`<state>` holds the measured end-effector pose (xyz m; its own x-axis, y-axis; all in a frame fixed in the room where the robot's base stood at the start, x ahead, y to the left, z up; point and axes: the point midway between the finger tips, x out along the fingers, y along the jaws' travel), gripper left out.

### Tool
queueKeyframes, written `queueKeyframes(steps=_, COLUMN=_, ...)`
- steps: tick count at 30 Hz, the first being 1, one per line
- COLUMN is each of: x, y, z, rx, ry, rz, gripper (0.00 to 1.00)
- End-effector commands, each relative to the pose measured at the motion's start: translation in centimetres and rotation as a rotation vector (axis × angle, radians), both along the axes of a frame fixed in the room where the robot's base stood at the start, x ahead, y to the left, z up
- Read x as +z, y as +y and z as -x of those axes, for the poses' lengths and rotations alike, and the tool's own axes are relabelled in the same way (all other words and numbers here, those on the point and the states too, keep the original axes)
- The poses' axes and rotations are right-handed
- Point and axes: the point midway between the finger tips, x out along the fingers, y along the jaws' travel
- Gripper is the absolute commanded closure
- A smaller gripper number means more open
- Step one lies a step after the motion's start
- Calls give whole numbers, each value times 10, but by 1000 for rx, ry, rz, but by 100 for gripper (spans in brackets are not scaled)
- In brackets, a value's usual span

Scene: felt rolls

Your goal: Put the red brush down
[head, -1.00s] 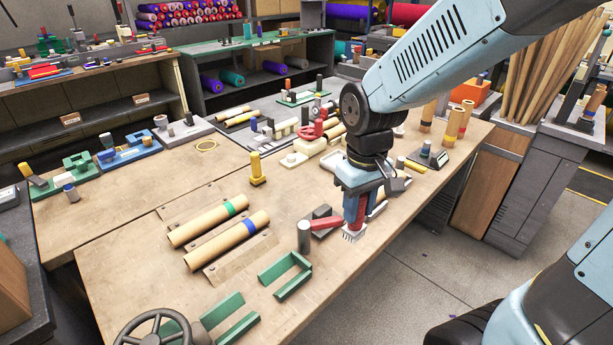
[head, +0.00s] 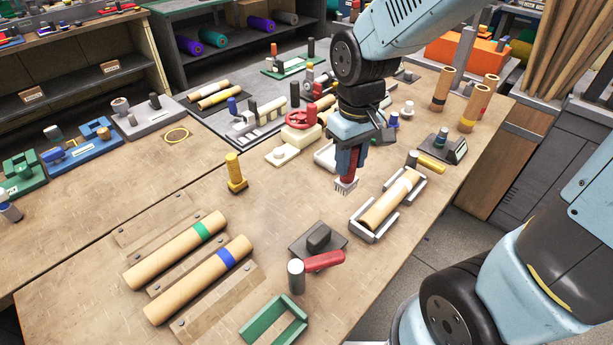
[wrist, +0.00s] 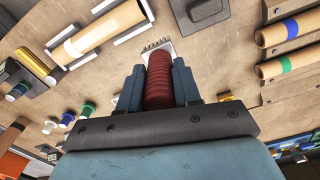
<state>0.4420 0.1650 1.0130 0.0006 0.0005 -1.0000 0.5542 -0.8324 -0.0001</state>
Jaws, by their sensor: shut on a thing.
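My gripper (head: 350,158) is shut on the red brush (head: 348,173), pointing down over the wooden table (head: 290,205). The brush has a ribbed red handle, seen between the two blue-grey fingers in the wrist view (wrist: 159,82), and a pale bristle head at its lower end. The head is just above or at the tabletop; I cannot tell whether it touches. The brush looks about upright. The upper part of the handle is hidden by the fingers.
A cardboard roll in a grey cradle (head: 392,203) lies right of the brush. A dark block (head: 317,240) and red-handled tool (head: 324,261) lie nearer. A yellow peg (head: 235,172) stands left. Bare table lies between the brush and the peg.

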Motion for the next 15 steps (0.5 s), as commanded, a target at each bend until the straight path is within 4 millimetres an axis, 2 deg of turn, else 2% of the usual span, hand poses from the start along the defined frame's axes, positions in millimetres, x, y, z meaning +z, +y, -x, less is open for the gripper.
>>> queueKeyframes(steps=15, x=-35, y=53, z=-54, rx=-2, ry=2, rz=0, gripper=98)
